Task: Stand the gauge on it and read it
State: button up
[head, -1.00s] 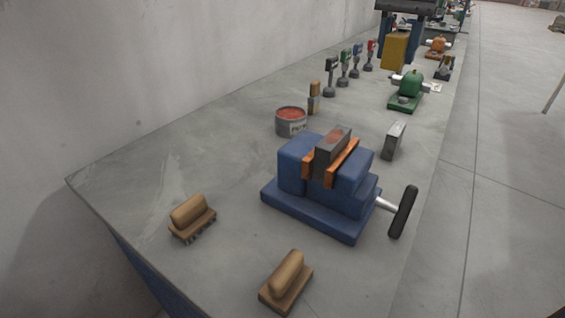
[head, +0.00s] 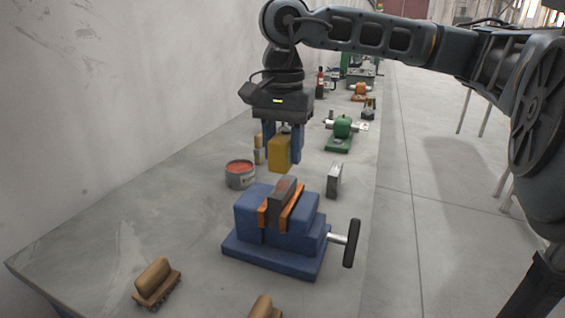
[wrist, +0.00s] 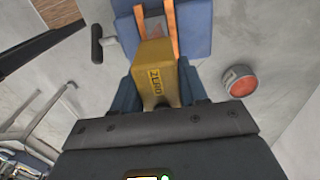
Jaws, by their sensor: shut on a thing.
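My gripper (head: 281,156) is shut on a yellow box-shaped gauge (head: 279,154), held upright between its two blue fingers. Dark lettering shows on the gauge in the wrist view (wrist: 154,85). A blue vise (head: 275,262) stands on the bench with a dark metal block (head: 284,203) clamped between its orange jaws. The block's top has a reddish patch. In the head view the gauge appears just behind and above the block, apart from it. In the wrist view the gauge covers part of the vise jaws (wrist: 170,30). No dial or reading is visible.
A tin of red stuff (head: 240,175) stands left behind the vise. A grey upright block (head: 334,180) stands to its right. The vise handle (head: 352,243) sticks out right. Two wooden brushes (head: 156,282) lie in front. A green machine (head: 340,134) stands farther back.

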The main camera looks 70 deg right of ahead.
aim_at(283, 167)
notch_tip(283, 167, down, 4)
jog(key=shift+a+r+p, duration=0.1)
jog(key=shift+r+p, duration=0.1)
jog(key=shift+p, duration=0.25)
jog(key=shift+f, duration=0.25)
jog(key=shift+f+b, duration=0.2)
jog(key=shift+b, duration=0.15)
jog(key=o, duration=1.2)
jog(key=shift+r, duration=0.1)
jog(key=shift+r, duration=0.1)
notch_tip(283, 167, up, 12)
jog(key=shift+r, duration=0.1)
